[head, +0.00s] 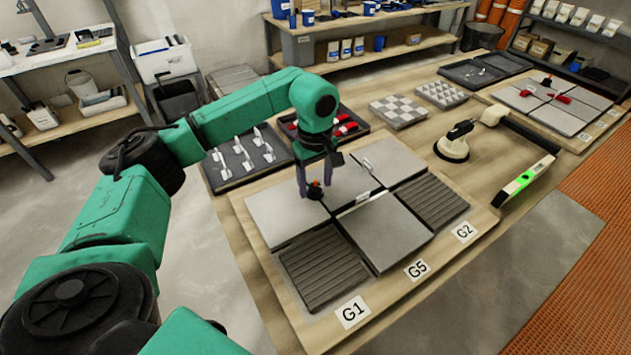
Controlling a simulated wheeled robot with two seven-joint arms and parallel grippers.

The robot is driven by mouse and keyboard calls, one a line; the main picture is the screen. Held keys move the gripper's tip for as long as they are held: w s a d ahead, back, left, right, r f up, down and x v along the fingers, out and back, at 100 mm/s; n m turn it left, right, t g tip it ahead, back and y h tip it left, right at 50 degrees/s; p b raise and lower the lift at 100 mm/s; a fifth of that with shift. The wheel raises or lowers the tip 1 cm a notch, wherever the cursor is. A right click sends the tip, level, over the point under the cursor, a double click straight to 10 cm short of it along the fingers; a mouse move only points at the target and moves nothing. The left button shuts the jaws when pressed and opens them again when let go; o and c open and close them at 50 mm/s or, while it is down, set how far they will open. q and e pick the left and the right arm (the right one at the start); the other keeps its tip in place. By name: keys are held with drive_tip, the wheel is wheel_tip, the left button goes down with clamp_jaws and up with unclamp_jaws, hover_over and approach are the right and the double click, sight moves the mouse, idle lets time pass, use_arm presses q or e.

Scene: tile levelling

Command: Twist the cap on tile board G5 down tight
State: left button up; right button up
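The board (292,320) with the labels G1, G5 (417,269) and G2 lies on the table before me. It carries smooth grey tiles and two dark ribbed tiles. The fingers look apart, with a slight gap to the cap; contact is hard to judge at this size. A pale strip (363,198) lies along a seam to the right. My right gripper is not in view.
A dark tray with white clips (245,160) and a tray with red pieces (345,125) lie behind the board. A suction cup tool (452,147) and a green level (525,182) lie to the right. Another tiled board (567,118) lies farther right.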

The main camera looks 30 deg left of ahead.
use_arm(q)
wheel_tip(320, 180, up, 14)
drive_tip(key=shift+r+p, duration=0.25)
drive_tip(key=shift+p, duration=0.15)
idle(0.3)
